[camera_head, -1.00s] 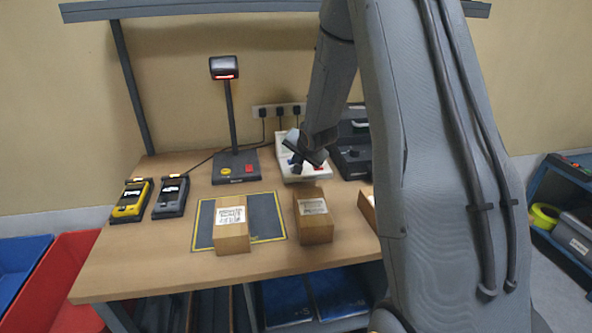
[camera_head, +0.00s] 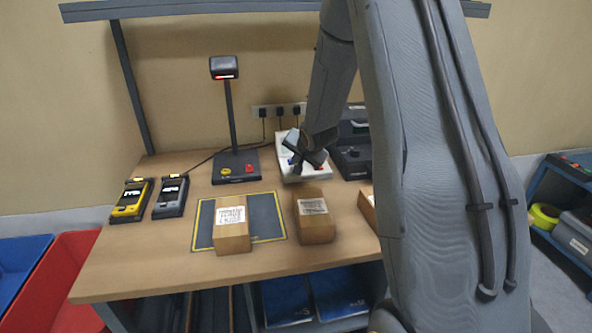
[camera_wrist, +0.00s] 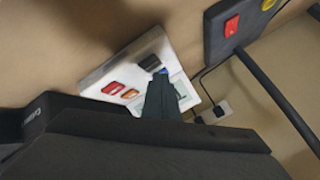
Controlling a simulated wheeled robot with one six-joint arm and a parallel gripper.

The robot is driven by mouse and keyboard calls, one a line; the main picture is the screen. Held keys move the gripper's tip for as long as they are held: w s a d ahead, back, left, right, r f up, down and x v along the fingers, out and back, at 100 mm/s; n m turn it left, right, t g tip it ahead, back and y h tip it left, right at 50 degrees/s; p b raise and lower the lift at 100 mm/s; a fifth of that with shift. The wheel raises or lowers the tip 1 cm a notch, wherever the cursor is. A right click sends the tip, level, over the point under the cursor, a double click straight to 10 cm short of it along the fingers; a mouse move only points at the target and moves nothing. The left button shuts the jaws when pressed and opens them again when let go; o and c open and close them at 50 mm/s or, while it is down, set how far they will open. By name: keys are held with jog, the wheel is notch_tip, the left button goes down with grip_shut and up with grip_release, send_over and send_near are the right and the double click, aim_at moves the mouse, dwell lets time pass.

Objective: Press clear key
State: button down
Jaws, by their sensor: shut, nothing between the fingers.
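A white keyed device (camera_head: 288,145) stands at the back of the bench, partly hidden behind my gripper (camera_head: 297,164). In the wrist view the device (camera_wrist: 100,75) shows a red key (camera_wrist: 113,88), an orange key (camera_wrist: 130,93), a black block (camera_wrist: 151,62) and part of a display. A bit of blue (camera_wrist: 163,72) shows at the tip of my gripper (camera_wrist: 162,78). My gripper is shut and empty, its tips over the device. I cannot tell if they touch it. No key label is readable, so I cannot tell which is the clear key.
A scanner stand (camera_head: 236,166) with yellow and red buttons is left of the device. A black machine (camera_head: 352,160) stands close on its right. Two cartons (camera_head: 232,238) (camera_head: 314,229) are in front. Two handheld units (camera_head: 131,201) (camera_head: 171,197) lie at left.

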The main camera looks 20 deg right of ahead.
jog(key=shift+f, duration=0.35)
jog(key=shift+f, duration=0.4)
dwell(0.6)
jog(key=shift+r, duration=0.1)
jog(key=shift+r+p, duration=0.7)
jog(key=shift+r, duration=0.1)
notch_tip(320, 180, up, 5)
jog(key=p, duration=0.5)
dwell(0.8)
